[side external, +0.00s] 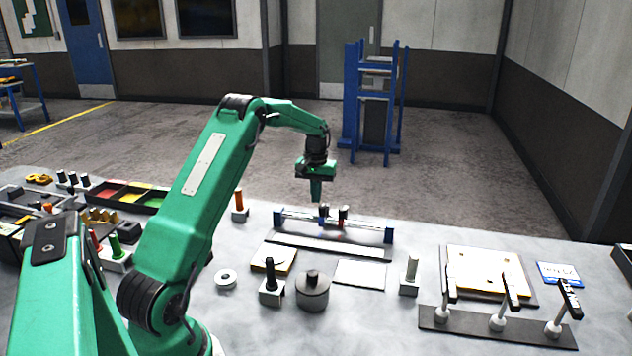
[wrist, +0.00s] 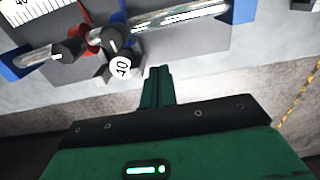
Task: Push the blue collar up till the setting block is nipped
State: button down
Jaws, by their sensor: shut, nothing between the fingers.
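The blue collar (side external: 323,211) sits on a shiny rod beside a red collar (side external: 342,214), near the rod's middle. In the wrist view the red collar (wrist: 94,36) shows beside dark knobs, with a bit of blue (wrist: 117,17) above it. A dark piece with a round white numbered face (wrist: 121,67) stands close to the collars; I cannot tell if it is the setting block or touches either collar. My gripper (side external: 316,198) is shut and empty, pointing down just above and left of the blue collar. Its fingers (wrist: 156,74) are apart from the numbered piece.
Blue end blocks (side external: 388,235) hold the rod. A grey strip (side external: 315,245) and a white card (side external: 360,274) lie in front. An orange-topped post (side external: 239,207) stands left of the rod. A dark lidded pot (side external: 312,290) and a black-topped post (side external: 269,280) stand nearer.

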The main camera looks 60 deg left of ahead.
notch_tip(320, 180, up, 3)
jog(key=shift+r, duration=0.15)
dwell(0.4)
jog(key=s+d+r+m+t, duration=0.15)
jog(key=s+d+r, duration=0.25)
jog(key=d+r, duration=0.5)
jog(key=s+d+r+m+t, duration=0.1)
jog(key=s+d+r+m, duration=0.2)
jog(key=d+r, duration=0.6)
jog(key=s+d+f+m+t, duration=0.1)
jog(key=s+d+m, duration=0.1)
jog(key=s+d, duration=0.5)
jog(key=s+d+f+m+t, duration=0.2)
jog(key=s+d, duration=0.6)
jog(key=s, duration=0.4)
jog(key=shift+d+f, duration=0.15)
jog(key=shift+f, duration=0.1)
